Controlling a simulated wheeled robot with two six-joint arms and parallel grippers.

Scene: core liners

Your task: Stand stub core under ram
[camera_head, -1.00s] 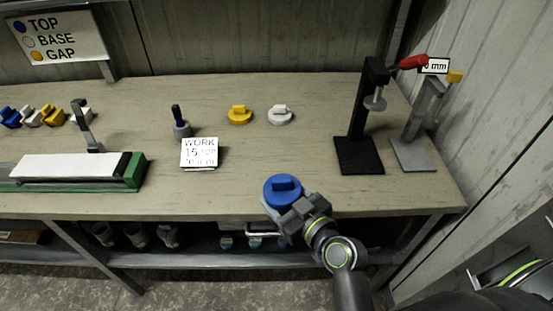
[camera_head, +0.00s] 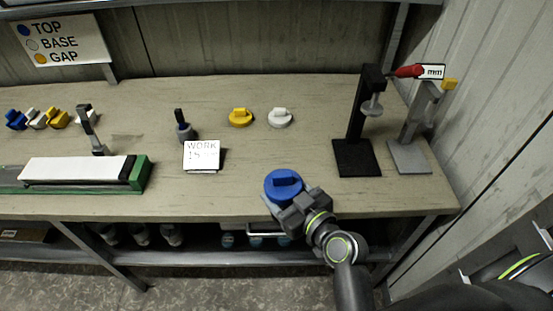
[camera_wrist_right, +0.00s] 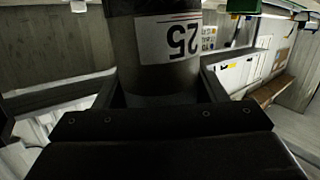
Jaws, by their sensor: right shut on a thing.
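My right gripper (camera_head: 292,208) is shut on a stub core (camera_wrist_right: 165,50), a dark grey cylinder with a white label reading 25, upside down in the right wrist view. In the head view a round blue cap (camera_head: 283,185) with a raised bar covers its top; the core's body is hidden beneath it. It is held near the bench's front edge. The ram (camera_head: 372,105) is a grey disc on a black stand with a red handle (camera_head: 408,71), to the right and further back. The black base (camera_head: 357,158) below the ram is bare. My left gripper is not in view.
A grey stand (camera_head: 409,157) with a yellow block stands right of the ram. A yellow cap (camera_head: 240,118) and a white cap (camera_head: 280,118) lie at the back. A WORK card (camera_head: 202,155) stands left. The bench (camera_head: 315,150) between the held core and the black base is clear.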

